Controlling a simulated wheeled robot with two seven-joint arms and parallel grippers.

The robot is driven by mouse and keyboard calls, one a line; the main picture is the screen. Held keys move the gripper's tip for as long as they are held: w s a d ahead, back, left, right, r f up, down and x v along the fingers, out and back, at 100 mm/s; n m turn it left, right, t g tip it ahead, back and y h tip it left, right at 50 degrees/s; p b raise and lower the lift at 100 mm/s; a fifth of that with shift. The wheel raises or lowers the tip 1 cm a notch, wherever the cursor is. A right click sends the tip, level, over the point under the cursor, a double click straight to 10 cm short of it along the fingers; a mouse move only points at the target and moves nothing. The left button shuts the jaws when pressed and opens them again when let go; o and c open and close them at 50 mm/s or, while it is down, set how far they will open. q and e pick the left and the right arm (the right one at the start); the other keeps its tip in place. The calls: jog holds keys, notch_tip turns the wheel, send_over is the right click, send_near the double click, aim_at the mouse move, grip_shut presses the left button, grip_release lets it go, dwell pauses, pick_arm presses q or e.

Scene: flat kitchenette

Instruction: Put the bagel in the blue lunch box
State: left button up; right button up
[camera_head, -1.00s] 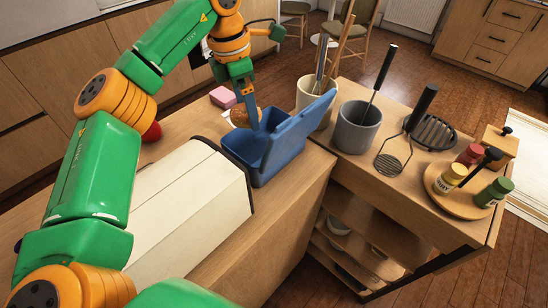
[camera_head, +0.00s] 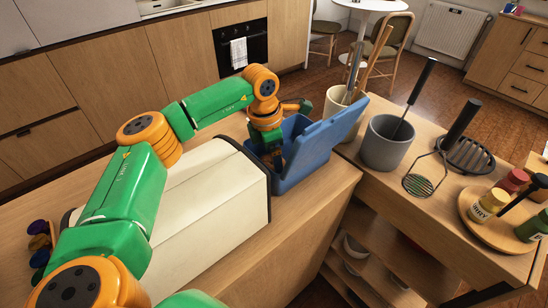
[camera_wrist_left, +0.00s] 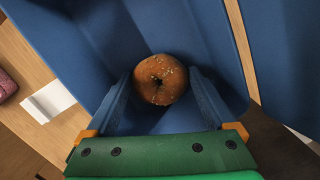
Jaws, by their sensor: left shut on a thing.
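The blue lunch box (camera_head: 312,160) stands open on the counter, with its lid raised on the right side. My left gripper (camera_head: 273,160) reaches down into it from above. In the left wrist view the brown, seeded bagel (camera_wrist_left: 163,70) is between the two blue fingers, and my gripper is shut on it. The blue walls of the lunch box (camera_wrist_left: 205,28) surround the bagel in that view. I cannot tell whether the bagel touches the floor of the box. In the head view the bagel is hidden by the gripper and the box. My right gripper is not in view.
A cream bread bin (camera_head: 205,210) stands left of the lunch box. A cream utensil crock (camera_head: 338,108) and a grey crock (camera_head: 383,145) stand to the right. A round wooden tray (camera_head: 490,225) with jars is farther right.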

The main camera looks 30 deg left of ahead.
aim_at(268, 164)
pick_arm(q)
jog(key=o, duration=0.4)
jog(key=shift+f, duration=0.1)
notch_tip(268, 164, up, 12)
jog(key=s, duration=0.1)
jog(key=shift+a, duration=0.4)
jog(key=shift+s, duration=0.1)
